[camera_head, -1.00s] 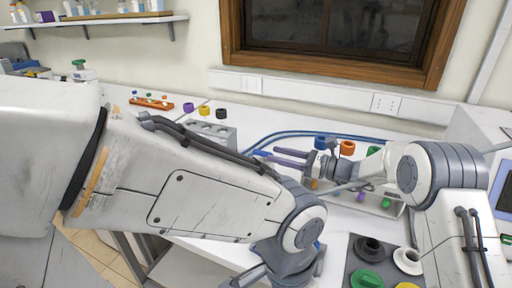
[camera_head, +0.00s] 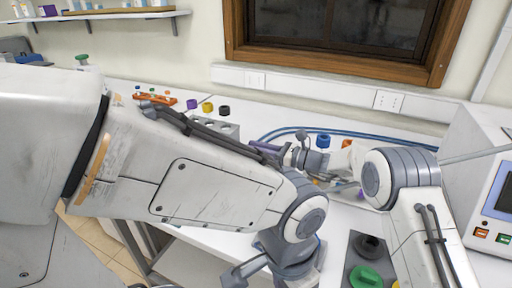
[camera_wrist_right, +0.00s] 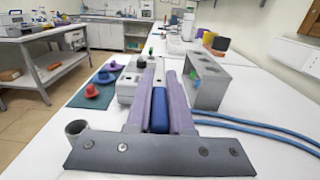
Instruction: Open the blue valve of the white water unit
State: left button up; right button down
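In the right wrist view, a white box-shaped unit (camera_wrist_right: 126,88) stands just past my right gripper (camera_wrist_right: 161,62). Its near side is partly covered by the fingers. The two purple fingers are a narrow gap apart. A blue bar (camera_wrist_right: 160,110) shows between them near their base; I cannot tell if it is the valve or part of the gripper. In the head view my right gripper (camera_head: 265,147) points left, its tips close to or behind my left arm. That arm hides the bench where the unit stands. My left gripper's fingers are below the frame.
A grey rack with holes (camera_wrist_right: 207,80) stands right of the unit. Left of it, a dark mat (camera_wrist_right: 82,97) carries coloured knobbed pieces. Blue hoses (camera_head: 375,139) run along the back of the bench. A machine with a screen (camera_head: 482,200) stands at far right.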

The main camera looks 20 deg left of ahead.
jog(key=shift+n+g+b, duration=0.4)
jog(key=shift+n+g, duration=0.1)
jog(key=shift+g, duration=0.3)
jog(key=shift+s+n+g, duration=0.15)
jog(key=shift+n+g, duration=0.15)
jog(key=shift+g, duration=0.1)
jog(key=c, duration=0.8)
grip_release()
jog(key=d+b, duration=0.2)
jog(key=d, duration=0.5)
jog(key=shift+w+d, duration=0.25)
jog(key=shift+w, duration=0.1)
